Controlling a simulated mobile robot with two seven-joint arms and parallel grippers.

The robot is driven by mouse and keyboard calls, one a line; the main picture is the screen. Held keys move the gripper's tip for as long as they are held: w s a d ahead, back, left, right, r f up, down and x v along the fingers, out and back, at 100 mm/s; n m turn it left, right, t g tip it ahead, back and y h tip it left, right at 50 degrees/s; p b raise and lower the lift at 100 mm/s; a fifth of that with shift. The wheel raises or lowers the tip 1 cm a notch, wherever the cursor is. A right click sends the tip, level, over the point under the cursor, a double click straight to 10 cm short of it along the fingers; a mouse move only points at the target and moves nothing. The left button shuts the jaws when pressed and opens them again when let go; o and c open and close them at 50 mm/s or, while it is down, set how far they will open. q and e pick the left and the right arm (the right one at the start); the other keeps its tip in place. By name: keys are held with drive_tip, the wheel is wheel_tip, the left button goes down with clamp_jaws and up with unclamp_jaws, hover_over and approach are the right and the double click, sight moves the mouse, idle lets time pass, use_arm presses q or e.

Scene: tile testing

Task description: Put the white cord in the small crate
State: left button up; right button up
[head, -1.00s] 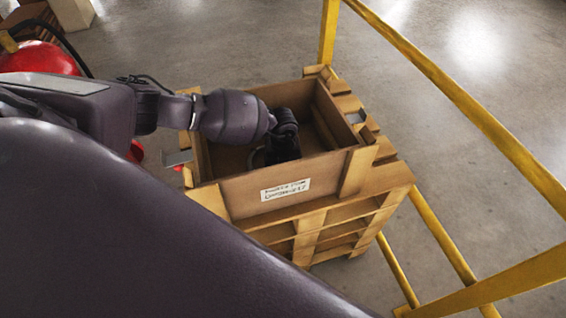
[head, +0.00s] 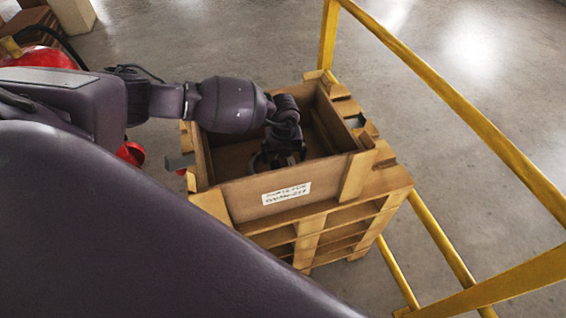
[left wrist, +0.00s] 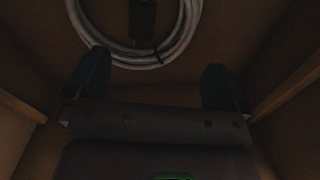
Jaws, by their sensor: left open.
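The white cord (left wrist: 115,50) is a coiled loop with a dark plug (left wrist: 142,18), lying on the brown floor of the crate in the left wrist view. The small crate (head: 240,190) is a wooden box with a white label, standing on a stack of pallets. My left gripper (head: 272,162) is inside the crate, pointing down. In the left wrist view its two dark fingers (left wrist: 157,88) are wide apart, with nothing between them, and the coil lies just beyond the fingertips. In the head view the cord is mostly hidden by the gripper. My right gripper is not in view.
The pallets (head: 330,235) stand under the crate. Yellow rails (head: 455,95) run along the right. A red object (head: 40,57) is at the far left behind my arm. The crate walls stand close around my left gripper. Open concrete floor lies behind.

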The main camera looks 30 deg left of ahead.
use_arm(q)
wheel_tip(320, 180, up, 6)
drive_tip(key=shift+p, duration=0.3)
idle(0.3)
